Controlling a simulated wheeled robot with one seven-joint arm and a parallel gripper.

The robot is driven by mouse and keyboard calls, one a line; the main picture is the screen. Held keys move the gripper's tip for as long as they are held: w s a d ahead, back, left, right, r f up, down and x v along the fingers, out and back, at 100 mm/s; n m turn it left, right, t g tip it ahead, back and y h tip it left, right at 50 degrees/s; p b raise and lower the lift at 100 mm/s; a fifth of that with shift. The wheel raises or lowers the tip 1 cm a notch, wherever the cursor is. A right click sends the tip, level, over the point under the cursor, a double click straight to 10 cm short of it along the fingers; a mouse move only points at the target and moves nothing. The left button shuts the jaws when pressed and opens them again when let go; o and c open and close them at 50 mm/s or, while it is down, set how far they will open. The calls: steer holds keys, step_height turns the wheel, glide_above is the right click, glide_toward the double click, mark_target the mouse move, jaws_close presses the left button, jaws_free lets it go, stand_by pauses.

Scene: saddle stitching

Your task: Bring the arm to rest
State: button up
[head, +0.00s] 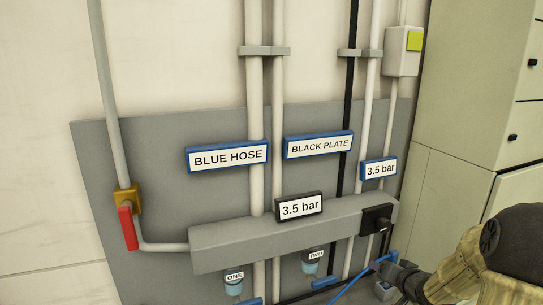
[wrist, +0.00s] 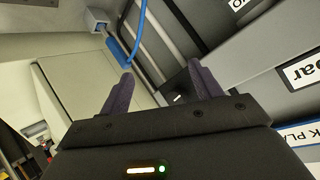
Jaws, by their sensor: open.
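My gripper (wrist: 163,84) is open in the wrist view, with its two dark fingers apart and nothing held between them. In the head view my gripper (head: 398,274) is at the lower right, in front of the panel's lower right corner, and its fingers are small and partly hidden there. My arm reaches in from the right edge. A blue hose (head: 350,284) runs close beside the gripper in the head view. In the wrist view the blue hose (wrist: 141,25) lies beyond the fingertips, apart from them.
A grey manifold (head: 240,242) with pipes crosses the grey panel (head: 95,150). A red valve handle (head: 127,229) is at left. Pale cabinets (head: 465,90) stand at right, close to my arm.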

steer(key=s+a+f+n+g, duration=0.1)
steer(key=s+a+g, duration=0.3)
steer(key=s+a, duration=0.4)
steer(key=s+a+f+n+g, duration=0.2)
steer(key=s+a+n+g, duration=0.2)
steer(key=s+a, duration=0.4)
steer(key=s+g, duration=0.1)
steer(key=s, duration=0.5)
steer(key=shift+a+h+b, duration=0.25)
steer(key=shift+h+b, duration=0.05)
steer(key=shift+h, duration=0.1)
stand_by(2.6)
